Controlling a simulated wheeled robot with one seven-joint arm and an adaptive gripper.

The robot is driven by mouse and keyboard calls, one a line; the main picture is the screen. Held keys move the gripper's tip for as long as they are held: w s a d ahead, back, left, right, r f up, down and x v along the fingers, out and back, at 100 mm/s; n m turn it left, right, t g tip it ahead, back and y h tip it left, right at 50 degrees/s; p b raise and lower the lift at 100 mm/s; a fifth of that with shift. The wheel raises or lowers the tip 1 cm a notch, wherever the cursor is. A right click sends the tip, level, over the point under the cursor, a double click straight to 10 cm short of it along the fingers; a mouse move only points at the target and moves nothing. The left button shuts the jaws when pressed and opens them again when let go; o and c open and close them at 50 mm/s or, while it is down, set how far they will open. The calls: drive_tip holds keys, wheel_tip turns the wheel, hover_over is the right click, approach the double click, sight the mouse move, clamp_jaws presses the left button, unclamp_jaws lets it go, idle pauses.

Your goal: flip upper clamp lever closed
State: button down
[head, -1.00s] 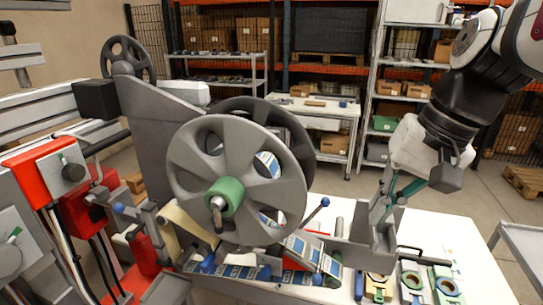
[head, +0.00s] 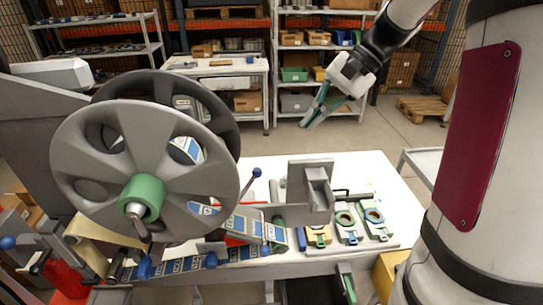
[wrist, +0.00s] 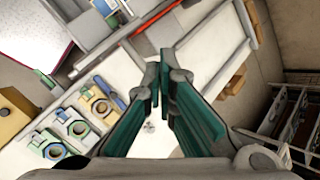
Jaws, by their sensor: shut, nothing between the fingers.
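A slim lever with a blue ball knob (head: 257,172) stands up at an angle beside the right edge of the large grey reel (head: 85,150) in the head view. Other blue knobs (head: 145,268) sit low around the tape path. I cannot tell for sure which one is the upper clamp lever. My gripper (head: 308,122) is in the air above and beyond the grey bracket (head: 318,192), well apart from the levers. Its green fingers are shut and empty. In the wrist view the fingertips (wrist: 165,75) are together above the white table, and I see no lever for certain.
Fixtures with rings, yellow (head: 318,236), white-blue (head: 347,228) and green (head: 375,222), lie at the front of the white table (head: 385,175). They also show in the wrist view (wrist: 100,105). Shelves and a pallet (head: 425,105) stand behind. My arm fills the right side.

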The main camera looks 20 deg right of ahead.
drive_tip(key=s+a+f+p, duration=0.1)
drive_tip(key=a+f+p, duration=0.2)
drive_tip(key=a+f, duration=0.4)
drive_tip(key=shift+s+a, duration=0.15)
drive_tip(key=shift+a, duration=1)
